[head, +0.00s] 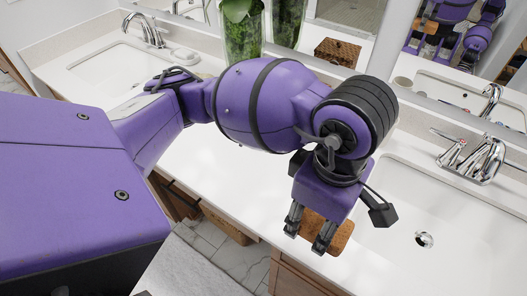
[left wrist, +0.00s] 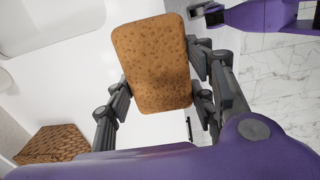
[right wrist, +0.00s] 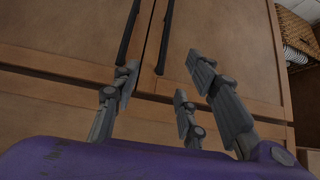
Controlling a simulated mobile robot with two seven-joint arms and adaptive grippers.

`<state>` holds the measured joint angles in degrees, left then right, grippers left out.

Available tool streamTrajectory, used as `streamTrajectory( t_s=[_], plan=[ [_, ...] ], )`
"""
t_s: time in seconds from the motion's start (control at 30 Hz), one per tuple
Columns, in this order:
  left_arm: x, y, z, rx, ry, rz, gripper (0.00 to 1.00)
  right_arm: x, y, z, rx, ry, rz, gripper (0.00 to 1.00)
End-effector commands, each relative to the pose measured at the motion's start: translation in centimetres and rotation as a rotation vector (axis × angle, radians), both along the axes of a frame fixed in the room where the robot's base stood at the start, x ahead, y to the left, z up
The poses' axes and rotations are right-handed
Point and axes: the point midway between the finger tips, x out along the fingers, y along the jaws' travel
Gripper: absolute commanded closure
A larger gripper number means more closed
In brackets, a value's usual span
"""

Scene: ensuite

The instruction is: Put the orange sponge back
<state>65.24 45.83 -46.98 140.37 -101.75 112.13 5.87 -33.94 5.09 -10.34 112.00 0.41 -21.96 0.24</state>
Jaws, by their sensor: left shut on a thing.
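The orange sponge (head: 340,238) is in the head view, at the front of the counter beside the right sink. My left gripper (head: 308,234) points down and is shut on it, with fingers on either side. In the left wrist view the sponge (left wrist: 152,62) is a rounded orange-brown block between the finger pads. Whether its underside touches the counter, I cannot tell.
The white counter (head: 225,180) has a left sink (head: 105,72) and a right sink (head: 455,235), each with a chrome faucet (head: 480,155). A woven brown box (head: 338,52) and green plant vases (head: 243,38) stand at the back by the mirror. A wicker basket (right wrist: 300,22) sits beside the cabinet.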

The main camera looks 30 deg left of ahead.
Motion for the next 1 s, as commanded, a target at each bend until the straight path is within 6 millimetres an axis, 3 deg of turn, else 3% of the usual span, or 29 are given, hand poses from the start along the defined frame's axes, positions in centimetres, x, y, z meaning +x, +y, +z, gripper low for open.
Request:
streamTrajectory(
  t_s=[0.37,0.5,0.87,1.0],
  plan=[
    [7.2,4.9,-3.9,0.003,0.002,0.020,0.71,0.0,-0.6,0.2,-0.007,-0.002,-0.007,0.60],
    [9.0,6.0,-6.6,0.001,0.004,0.015,0.71,0.2,-0.4,0.4,-0.004,-0.008,-0.007,0.60],
    [11.1,7.2,-9.3,0.000,-0.001,0.010,0.71,0.5,0.1,0.5,0.003,-0.013,-0.007,0.60],
    [11.3,7.4,-11.3,-0.001,0.002,0.009,0.71,0.4,0.1,0.4,0.003,-0.010,-0.007,0.60]
  ],
)
